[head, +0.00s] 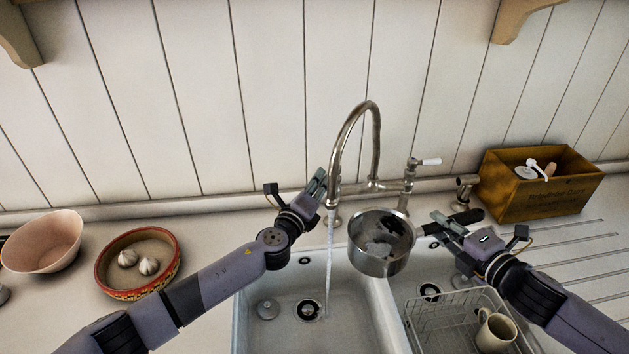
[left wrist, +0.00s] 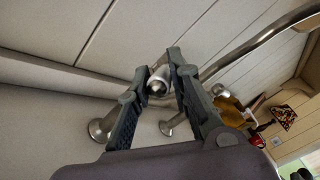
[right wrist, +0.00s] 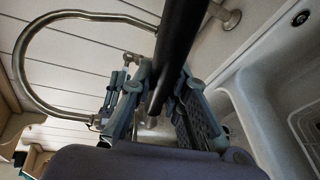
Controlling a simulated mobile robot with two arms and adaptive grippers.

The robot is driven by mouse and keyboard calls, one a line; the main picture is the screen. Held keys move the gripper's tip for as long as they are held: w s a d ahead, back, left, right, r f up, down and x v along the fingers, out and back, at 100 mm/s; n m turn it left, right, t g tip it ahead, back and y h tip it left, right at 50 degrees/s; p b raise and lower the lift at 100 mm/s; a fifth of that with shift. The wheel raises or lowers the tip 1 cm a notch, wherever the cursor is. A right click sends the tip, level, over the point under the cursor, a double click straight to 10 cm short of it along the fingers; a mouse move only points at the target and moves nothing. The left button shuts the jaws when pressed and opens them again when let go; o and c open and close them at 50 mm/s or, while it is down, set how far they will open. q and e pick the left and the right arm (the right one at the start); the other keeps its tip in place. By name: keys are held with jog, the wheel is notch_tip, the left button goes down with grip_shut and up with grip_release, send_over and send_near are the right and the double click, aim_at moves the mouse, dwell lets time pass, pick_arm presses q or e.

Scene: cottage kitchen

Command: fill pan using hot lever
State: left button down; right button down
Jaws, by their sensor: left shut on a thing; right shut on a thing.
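The metal pan (head: 381,262) is upright above the divider between the two basins. Its inside looks patchy and dark; I cannot tell whether it holds water. My right gripper (head: 446,227) is shut on its black handle (head: 464,216), which also crosses the right wrist view (right wrist: 181,40). The tap (head: 372,125) runs, and its water stream (head: 329,255) falls into the left basin, left of the pan. My left gripper (head: 319,184) is at the tap's left side, shut on the left lever, whose round metal end (left wrist: 158,82) shows between the fingers. A white-tipped right lever (head: 428,161) stands free.
The left basin (head: 280,330) holds only a drain and a plug. A wire rack (head: 445,325) with a mug (head: 495,332) sits at the right basin. A wooden box (head: 540,195) stands back right. A garlic bowl (head: 139,285) and a pink bowl (head: 42,243) are left.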

pick_arm(q)
jog(key=shift+s+d+f+n+t+y, duration=0.1)
jog(key=shift+s+d+n+t+y, duration=0.1)
jog(key=shift+n+y, duration=0.3)
jog(key=shift+s+d+n+t+y, duration=0.15)
jog(key=shift+n+y, duration=0.15)
jog(key=shift+y, duration=0.6)
jog(key=shift+f, duration=0.1)
jog(key=c, duration=1.6)
grip_release()
jog(key=shift+w, duration=0.1)
jog(key=shift+o, duration=0.6)
jog(key=s+a, duration=0.2)
jog(key=s, duration=0.9)
jog(key=shift+s+a, duration=0.15)
jog(key=shift+s, duration=0.2)
